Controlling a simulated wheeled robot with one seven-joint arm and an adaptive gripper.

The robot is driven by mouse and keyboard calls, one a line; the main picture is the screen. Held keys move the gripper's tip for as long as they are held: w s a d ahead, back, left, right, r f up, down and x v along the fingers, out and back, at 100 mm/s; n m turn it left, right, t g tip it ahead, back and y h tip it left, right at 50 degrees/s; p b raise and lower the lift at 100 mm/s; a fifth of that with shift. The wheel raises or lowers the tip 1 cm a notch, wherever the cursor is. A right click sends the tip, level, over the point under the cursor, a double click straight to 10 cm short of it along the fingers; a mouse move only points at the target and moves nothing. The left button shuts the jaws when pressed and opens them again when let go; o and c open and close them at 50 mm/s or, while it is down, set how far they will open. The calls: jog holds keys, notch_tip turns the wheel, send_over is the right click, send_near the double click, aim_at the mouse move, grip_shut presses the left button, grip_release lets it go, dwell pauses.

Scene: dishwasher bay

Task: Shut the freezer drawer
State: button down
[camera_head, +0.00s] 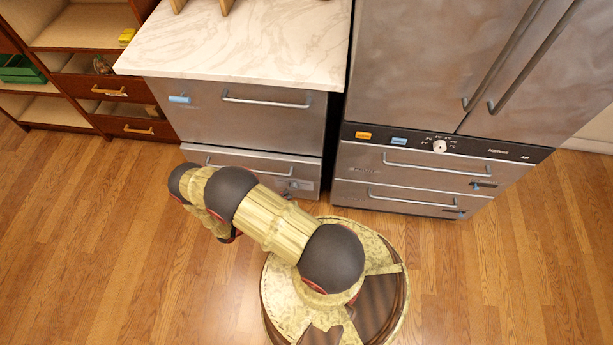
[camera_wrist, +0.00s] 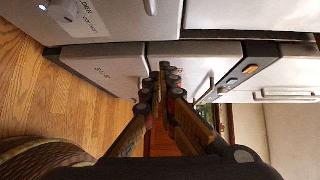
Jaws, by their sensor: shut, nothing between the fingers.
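The fridge-freezer stands at the right in the head view. Low on it are two grey drawers, an upper one (camera_head: 440,174) and a lower one (camera_head: 400,205), each with a bar handle. I cannot tell clearly which is the freezer drawer or how far either stands out. In the wrist view, turned sideways, a lettered grey drawer front (camera_wrist: 105,70) is at left, beside another grey front (camera_wrist: 195,47). My gripper (camera_wrist: 165,80) is shut and empty, its tips overlapping the seam between these fronts; contact is unclear. In the head view my arm hides it.
A grey unit (camera_head: 250,115) with two drawer fronts stands left of the fridge, under a marble worktop (camera_head: 250,40). A dark narrow gap separates them. Wooden shelves (camera_head: 90,65) stand at far left. The wooden floor (camera_head: 100,250) is clear around my base.

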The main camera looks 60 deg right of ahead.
aim_at(305, 165)
jog(key=shift+h, duration=0.4)
jog(key=shift+s+d+r+b, duration=0.3)
jog(key=shift+d+b, duration=0.35)
jog(key=shift+d, duration=1.55)
jog(key=shift+s+d+r+b, duration=0.3)
jog(key=shift+d+b, duration=0.35)
jog(key=shift+d, duration=1.6)
jog(key=shift+s+d+r+b, duration=0.3)
jog(key=shift+d+b, duration=0.35)
jog(key=shift+d, duration=1.55)
jog(key=d, duration=0.1)
jog(key=w+d, duration=0.1)
jog(key=d, duration=0.1)
jog(key=shift+w+d+f, duration=0.1)
jog(key=shift+w+d, duration=0.1)
jog(key=shift+d, duration=0.1)
jog(key=shift+w, duration=0.1)
